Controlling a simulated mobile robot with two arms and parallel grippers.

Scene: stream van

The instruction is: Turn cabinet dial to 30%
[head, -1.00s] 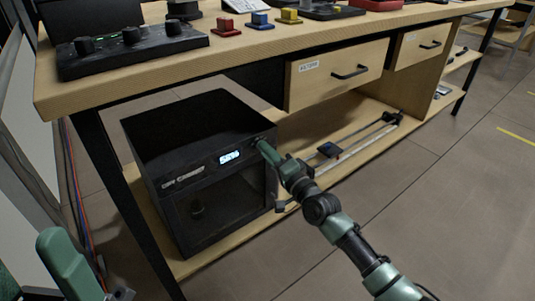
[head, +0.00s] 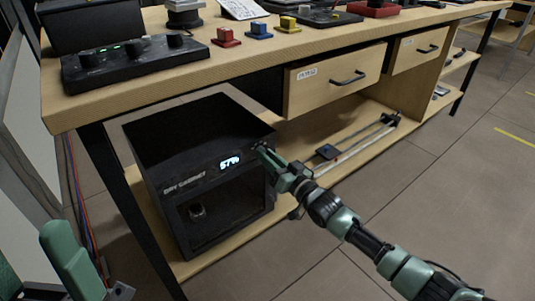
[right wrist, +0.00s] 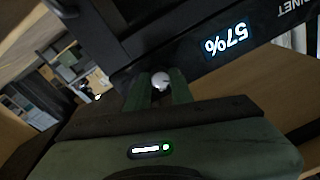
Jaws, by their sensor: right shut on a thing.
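The black dry cabinet (head: 200,165) stands on the lower shelf under the workbench. Its lit display (head: 230,161) reads 57%. The display also shows upside down in the right wrist view (right wrist: 226,40). My right gripper (head: 264,152) is at the upper right of the cabinet's front, shut on the dial. In the right wrist view the dial's pale round face (right wrist: 160,81) shows between the fingertips; the rest of it is hidden. Green parts of my left arm show at the lower left of the head view; its jaws cannot be made out.
The bench top (head: 200,70) overhangs the cabinet. A drawer (head: 335,78) is above and right of it. A rail (head: 355,150) lies on the lower shelf to the right. A black control box with knobs (head: 130,62) sits on the bench. Open floor lies in front.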

